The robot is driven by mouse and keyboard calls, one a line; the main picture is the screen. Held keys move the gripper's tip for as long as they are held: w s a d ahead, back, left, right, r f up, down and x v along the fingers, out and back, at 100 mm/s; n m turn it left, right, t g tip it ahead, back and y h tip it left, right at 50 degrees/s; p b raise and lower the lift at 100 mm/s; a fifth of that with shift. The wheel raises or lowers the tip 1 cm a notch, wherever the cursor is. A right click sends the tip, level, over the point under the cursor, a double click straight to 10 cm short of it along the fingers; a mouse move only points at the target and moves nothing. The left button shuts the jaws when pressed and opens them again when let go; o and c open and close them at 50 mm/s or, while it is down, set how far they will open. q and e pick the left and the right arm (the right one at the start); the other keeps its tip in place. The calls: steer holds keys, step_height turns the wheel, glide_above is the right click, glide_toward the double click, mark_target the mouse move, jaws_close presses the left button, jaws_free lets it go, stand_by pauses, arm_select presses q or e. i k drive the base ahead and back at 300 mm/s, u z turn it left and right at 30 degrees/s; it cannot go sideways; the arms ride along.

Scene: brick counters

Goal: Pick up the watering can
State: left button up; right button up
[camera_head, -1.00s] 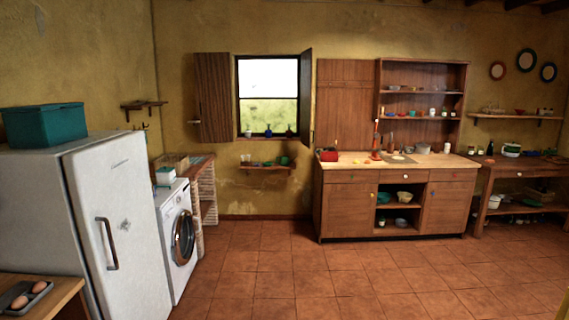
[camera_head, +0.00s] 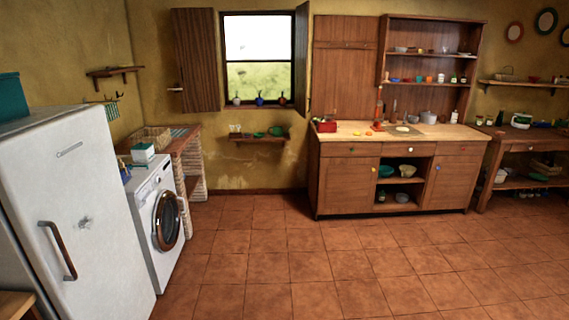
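I cannot make out a watering can for certain in the head view. A small green object (camera_head: 276,131) sits on the little wall shelf (camera_head: 259,139) below the window; it is too small to tell what it is. Small vases (camera_head: 259,100) stand on the window sill. Neither of my grippers shows in the view.
A white fridge (camera_head: 75,200) and a washing machine (camera_head: 155,205) line the left side. A brick counter (camera_head: 185,142) stands behind them. A wooden cabinet (camera_head: 350,185) and side table (camera_head: 520,146) stand along the back. The tiled floor (camera_head: 290,265) between is clear.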

mark_target(277, 130)
steer(key=i, duration=3.9)
steer(key=u, duration=0.2)
steer(key=i, duration=1.95)
steer(key=u, duration=0.15)
